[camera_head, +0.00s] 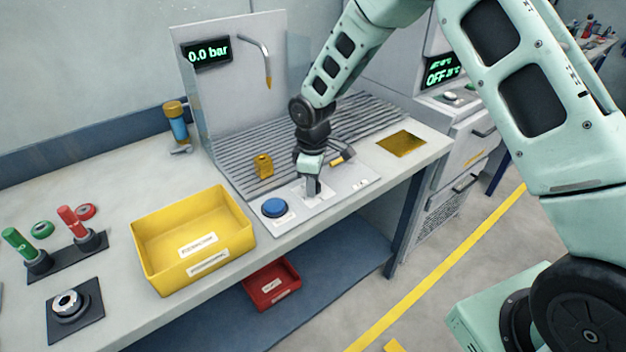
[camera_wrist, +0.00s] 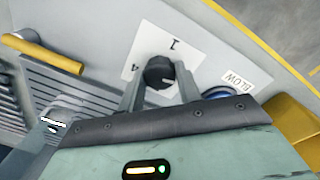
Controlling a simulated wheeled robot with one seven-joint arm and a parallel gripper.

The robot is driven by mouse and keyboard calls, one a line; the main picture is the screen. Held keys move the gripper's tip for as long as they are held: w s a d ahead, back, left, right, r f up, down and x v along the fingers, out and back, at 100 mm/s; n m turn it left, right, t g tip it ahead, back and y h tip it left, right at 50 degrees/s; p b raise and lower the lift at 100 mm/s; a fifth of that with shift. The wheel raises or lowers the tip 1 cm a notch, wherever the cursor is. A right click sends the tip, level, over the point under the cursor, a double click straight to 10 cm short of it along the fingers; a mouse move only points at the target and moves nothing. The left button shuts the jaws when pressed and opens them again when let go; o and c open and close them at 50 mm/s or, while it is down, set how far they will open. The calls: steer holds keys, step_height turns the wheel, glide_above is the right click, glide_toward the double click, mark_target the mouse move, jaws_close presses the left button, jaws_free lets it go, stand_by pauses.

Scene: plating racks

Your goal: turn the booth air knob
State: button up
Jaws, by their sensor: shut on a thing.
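The booth air knob (camera_wrist: 159,72) is a small dark round knob on a white dial plate (camera_wrist: 152,47) with numbers such as 1 and 4, seen in the wrist view. My gripper (camera_wrist: 160,80) has one finger on each side of the knob and is shut on it. In the head view my gripper (camera_head: 312,186) points down at the front panel, and it hides the knob.
A blue button (camera_head: 274,208) labelled BLOW in the wrist view sits left of my gripper. A lever with a yellow handle (camera_wrist: 42,53) is close by. A small brass block (camera_head: 263,165) stands on the slatted grate (camera_head: 240,172). A yellow bin (camera_head: 150,262) stands further left.

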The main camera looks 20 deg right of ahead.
steer(key=shift+w+r+n, duration=0.1)
steer(key=shift+n, duration=0.2)
stand_by(0.4)
steer(key=o, duration=1)
step_height(320, 180, up, 17)
steer(key=b, duration=0.2)
steer(key=shift+s+a+r, duration=0.15)
steer(key=shift+s, duration=0.25)
